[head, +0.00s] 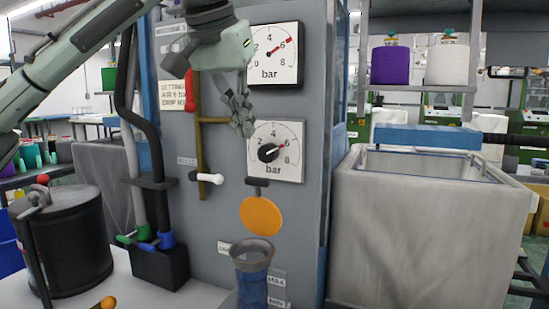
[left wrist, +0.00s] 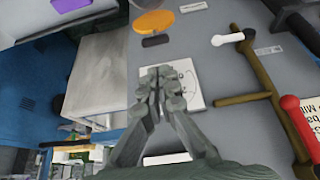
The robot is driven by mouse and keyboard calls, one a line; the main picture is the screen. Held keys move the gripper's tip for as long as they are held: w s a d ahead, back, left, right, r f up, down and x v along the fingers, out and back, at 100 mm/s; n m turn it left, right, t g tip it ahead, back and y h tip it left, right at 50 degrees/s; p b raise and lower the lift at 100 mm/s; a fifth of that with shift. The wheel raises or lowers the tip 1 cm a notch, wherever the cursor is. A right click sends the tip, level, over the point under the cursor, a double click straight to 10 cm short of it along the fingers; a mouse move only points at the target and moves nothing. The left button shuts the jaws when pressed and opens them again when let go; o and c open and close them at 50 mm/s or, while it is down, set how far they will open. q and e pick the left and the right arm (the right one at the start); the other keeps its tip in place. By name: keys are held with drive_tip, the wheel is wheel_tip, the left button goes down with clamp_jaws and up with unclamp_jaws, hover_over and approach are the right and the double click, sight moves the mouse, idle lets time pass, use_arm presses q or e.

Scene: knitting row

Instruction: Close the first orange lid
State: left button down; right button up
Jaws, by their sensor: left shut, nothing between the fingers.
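The round orange lid (head: 261,216) hangs on the grey machine panel under a dark hinge piece (head: 257,182). It stands face-on, above the grey-rimmed mouth of a blue filler cup (head: 252,252), so the mouth is uncovered. The lid also shows at the top of the left wrist view (left wrist: 154,22). My left gripper (head: 243,122) is shut and empty, in front of the panel near the lower pressure gauge (head: 275,151) and above the lid, apart from it. Its fingers also show in the left wrist view (left wrist: 160,82). My right gripper is out of view.
A brown pipe with a white-handled lever (head: 207,178) and a red knob (head: 189,90) runs left of the gauges. An upper gauge (head: 274,54) sits above. A black tank (head: 65,243) stands at left, a grey bin (head: 415,235) at right. Space before the lid looks clear.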

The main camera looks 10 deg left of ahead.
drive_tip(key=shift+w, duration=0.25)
use_arm(q)
hover_over(258, 203)
drive_tip(key=w, duration=0.1)
wheel_tip(258, 203, down, 8)
drive_tip(key=shift+a+f, duration=0.1)
drive_tip(key=shift+f, duration=0.15)
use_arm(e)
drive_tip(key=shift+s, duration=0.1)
use_arm(q)
drive_tip(key=shift+f, duration=0.15)
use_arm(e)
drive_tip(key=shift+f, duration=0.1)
